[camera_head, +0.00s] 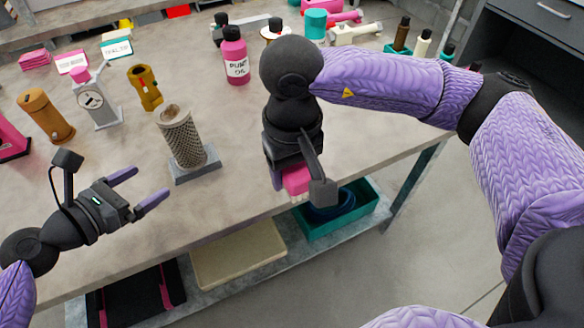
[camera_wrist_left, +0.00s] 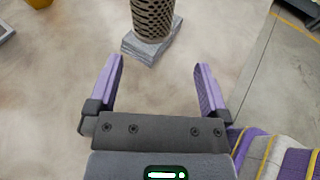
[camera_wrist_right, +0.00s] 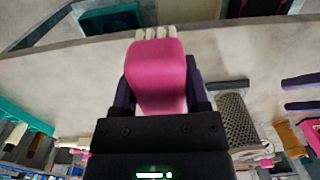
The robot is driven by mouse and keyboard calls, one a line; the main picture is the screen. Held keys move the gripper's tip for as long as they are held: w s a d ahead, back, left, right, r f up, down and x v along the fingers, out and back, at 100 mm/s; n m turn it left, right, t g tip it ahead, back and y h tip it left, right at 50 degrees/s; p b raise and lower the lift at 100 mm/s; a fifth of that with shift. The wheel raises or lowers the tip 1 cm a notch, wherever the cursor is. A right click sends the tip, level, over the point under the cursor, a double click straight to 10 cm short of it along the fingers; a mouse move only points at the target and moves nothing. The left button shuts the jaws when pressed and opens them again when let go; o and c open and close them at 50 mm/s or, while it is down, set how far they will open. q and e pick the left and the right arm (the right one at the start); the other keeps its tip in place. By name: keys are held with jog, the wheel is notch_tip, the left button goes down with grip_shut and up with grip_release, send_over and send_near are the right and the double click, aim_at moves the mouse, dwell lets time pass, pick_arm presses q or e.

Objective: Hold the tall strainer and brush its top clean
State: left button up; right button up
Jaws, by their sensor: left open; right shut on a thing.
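The tall strainer (camera_head: 183,140) is a perforated metal cylinder standing upright on a grey block base (camera_head: 195,165), with brownish dirt on its top. Its lower part shows at the top of the left wrist view (camera_wrist_left: 152,18), and it also shows in the right wrist view (camera_wrist_right: 237,122). My left gripper (camera_head: 145,187) is open and empty, to the left of and nearer than the strainer, apart from it. My right gripper (camera_head: 295,180) is shut on a pink brush (camera_wrist_right: 156,75) with pale bristles, held to the right of the strainer near the table's front edge.
A teal bin (camera_head: 345,218) and a beige tray (camera_head: 238,255) lie below the tabletop.

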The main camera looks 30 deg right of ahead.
aim_at(174, 157)
pick_arm(q)
jog(key=shift+w+d+r+n, duration=0.15)
jog(key=shift+w+r+n, duration=0.1)
jog(key=shift+w+n, duration=0.25)
pick_arm(e)
jog(key=shift+w+d, duration=0.25)
jog(key=shift+d, duration=0.1)
pick_arm(q)
jog(key=shift+w+d+f+t, duration=0.1)
jog(key=shift+w+d+t, duration=0.15)
jog(key=shift+w+t, duration=0.1)
pick_arm(e)
jog(key=shift+f, duration=0.2)
pick_arm(q)
jog(key=b+x, duration=0.2)
jog(key=x, duration=0.2)
jog(key=shift+d+f+b, duration=0.15)
jog(key=shift+f+b, duration=0.15)
jog(key=shift+b, duration=0.05)
pick_arm(e)
notch_tip(174, 157, down, 3)
jog(key=shift+a+r, duration=0.1)
jog(key=shift+r, duration=0.05)
pick_arm(q)
jog(key=x, duration=0.4)
jog(key=shift+w+d+r, duration=0.15)
jog(key=shift+w+d, duration=0.05)
jog(key=shift+d, duration=0.05)
pick_arm(e)
jog(key=shift+f, duration=0.3)
